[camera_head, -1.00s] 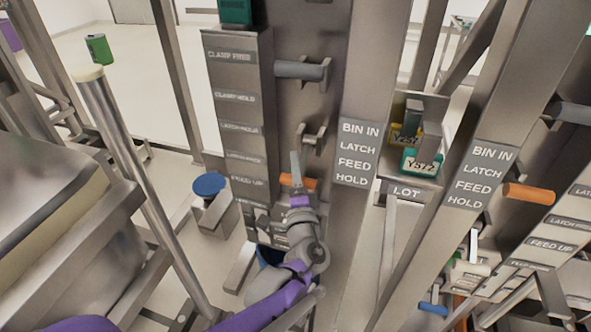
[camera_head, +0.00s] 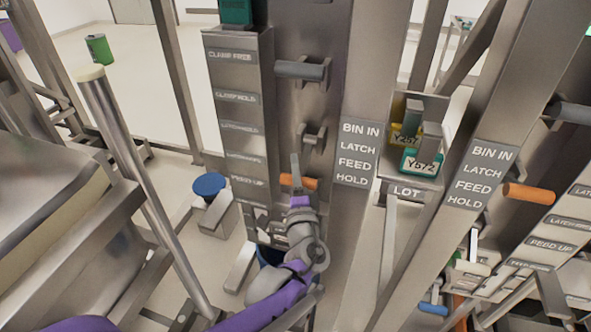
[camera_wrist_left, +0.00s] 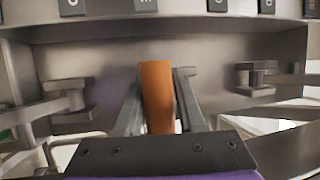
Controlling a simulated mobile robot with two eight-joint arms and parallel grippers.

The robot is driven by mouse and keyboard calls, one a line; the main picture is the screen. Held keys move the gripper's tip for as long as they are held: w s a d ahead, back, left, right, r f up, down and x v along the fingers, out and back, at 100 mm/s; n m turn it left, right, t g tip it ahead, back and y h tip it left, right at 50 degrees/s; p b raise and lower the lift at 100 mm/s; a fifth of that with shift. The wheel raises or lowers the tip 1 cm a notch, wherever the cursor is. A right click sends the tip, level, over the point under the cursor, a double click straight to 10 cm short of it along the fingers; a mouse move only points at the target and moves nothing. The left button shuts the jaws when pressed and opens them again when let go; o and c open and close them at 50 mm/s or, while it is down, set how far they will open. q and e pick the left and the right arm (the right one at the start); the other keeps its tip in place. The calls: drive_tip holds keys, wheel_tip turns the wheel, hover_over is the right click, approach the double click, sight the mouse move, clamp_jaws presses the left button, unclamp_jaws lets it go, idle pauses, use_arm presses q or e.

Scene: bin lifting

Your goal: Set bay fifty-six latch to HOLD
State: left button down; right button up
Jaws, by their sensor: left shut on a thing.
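The orange latch handle (camera_head: 309,184) sticks out of the left bay's grey panel, below a grey bar handle (camera_head: 300,70) and a small metal bracket (camera_head: 312,137). My left gripper (camera_head: 297,182) is at the orange handle. In the left wrist view, the orange handle (camera_wrist_left: 157,95) stands between the two fingers of my left gripper (camera_wrist_left: 158,100), which is shut on it. A label strip (camera_head: 354,165) beside it reads BIN IN, LATCH, FEED, HOLD. The side plate (camera_head: 238,110) carries CLAMP and other labels. My right gripper is not in view.
A second bay at the right has its own orange handle (camera_head: 528,196) and label strip (camera_head: 478,178). Labelled teal and yellow bins sit on a LOT shelf (camera_head: 406,190). A round steel post (camera_head: 140,190) stands left of my left arm. Metal brackets flank the handle in the left wrist view.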

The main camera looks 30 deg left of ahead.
use_arm(q)
drive_tip(key=shift+d+f, duration=0.1)
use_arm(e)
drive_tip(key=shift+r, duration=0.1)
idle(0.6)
use_arm(q)
wheel_tip(320, 180, up, 7)
drive_tip(key=m+g+h+p, duration=0.3)
drive_tip(key=g+p, duration=0.4)
drive_tip(key=p, duration=0.4)
drive_tip(key=shift+s+h, duration=0.25)
drive_tip(key=shift+h, duration=0.35)
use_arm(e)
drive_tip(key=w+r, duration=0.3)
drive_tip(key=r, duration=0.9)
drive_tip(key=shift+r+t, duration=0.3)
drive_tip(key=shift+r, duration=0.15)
use_arm(q)
drive_tip(key=c, duration=0.9)
unclamp_jaws()
drive_tip(key=o, duration=0.3)
drive_tip(key=shift+w+d, duration=0.1)
drive_tip(key=shift+w, duration=0.05)
drive_tip(key=shift+o, duration=0.2)
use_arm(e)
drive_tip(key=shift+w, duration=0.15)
